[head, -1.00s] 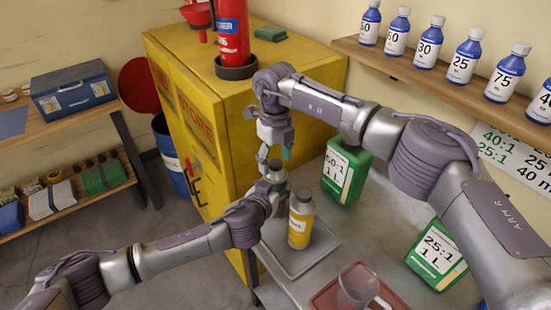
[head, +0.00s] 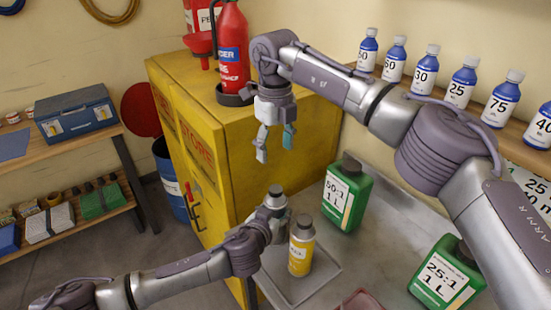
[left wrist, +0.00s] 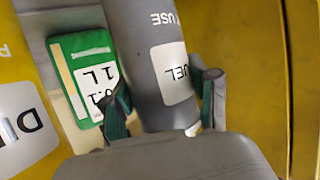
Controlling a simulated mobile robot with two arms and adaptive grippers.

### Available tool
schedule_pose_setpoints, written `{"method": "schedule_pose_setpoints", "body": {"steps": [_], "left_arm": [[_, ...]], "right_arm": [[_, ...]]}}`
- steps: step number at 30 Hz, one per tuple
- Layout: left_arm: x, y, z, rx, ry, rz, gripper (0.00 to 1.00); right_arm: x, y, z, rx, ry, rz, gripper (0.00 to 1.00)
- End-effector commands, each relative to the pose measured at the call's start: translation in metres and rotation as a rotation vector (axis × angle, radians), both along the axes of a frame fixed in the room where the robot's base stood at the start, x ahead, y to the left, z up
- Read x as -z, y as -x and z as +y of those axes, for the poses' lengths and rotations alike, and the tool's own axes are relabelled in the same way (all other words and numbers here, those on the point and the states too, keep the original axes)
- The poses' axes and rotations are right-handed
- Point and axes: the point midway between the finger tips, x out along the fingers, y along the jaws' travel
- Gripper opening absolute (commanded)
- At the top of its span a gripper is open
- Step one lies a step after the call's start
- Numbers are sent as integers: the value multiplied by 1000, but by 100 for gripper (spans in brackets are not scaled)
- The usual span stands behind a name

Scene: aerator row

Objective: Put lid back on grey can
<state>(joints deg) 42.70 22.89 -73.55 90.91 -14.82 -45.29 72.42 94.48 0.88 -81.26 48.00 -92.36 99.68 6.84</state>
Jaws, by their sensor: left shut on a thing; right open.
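The grey can (head: 275,200) stands upright in my left gripper (head: 270,216), next to the yellow cabinet. In the left wrist view the grey can (left wrist: 152,55) has a white "FUEL" label, and the two fingers of my left gripper (left wrist: 162,100) press on its sides. A grey, cap-like top (head: 276,189) shows on the can in the head view. It is too small to tell how it is seated. My right gripper (head: 275,146) is open and empty, pointing down above the can and apart from it.
A yellow can (head: 301,248) with a grey top stands on a grey tray (head: 324,278), close right of the grey can. Green jugs (head: 347,196) and (head: 446,275) stand on the bench. The yellow cabinet (head: 235,150) rises behind, with a red extinguisher (head: 232,52) on top.

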Motion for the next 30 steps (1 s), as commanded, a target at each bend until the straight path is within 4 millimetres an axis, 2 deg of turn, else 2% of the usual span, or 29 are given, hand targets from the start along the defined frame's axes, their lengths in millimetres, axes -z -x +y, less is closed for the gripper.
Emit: {"method": "schedule_pose_setpoints", "body": {"steps": [8, 9, 14, 25, 30], "left_arm": [[0, 0, 0, 0, 0, -1, 0], [0, 0, 0, 0, 0, -1, 61], [0, 0, 0, 0, 0, -1, 88], [-1, 2, 1, 1, 0, 0, 89], [-7, 19, 7, 1, 3, 2, 89]], "right_arm": [[-2, 0, 0, 0, 0, 0, 65], [-2, 0, 0, 1, 0, 0, 65], [-2, 0, 0, 1, 0, 0, 65], [-2, 0, 0, 1, 0, 0, 65], [-2, 0, 0, 1, 0, 0, 65]]}}
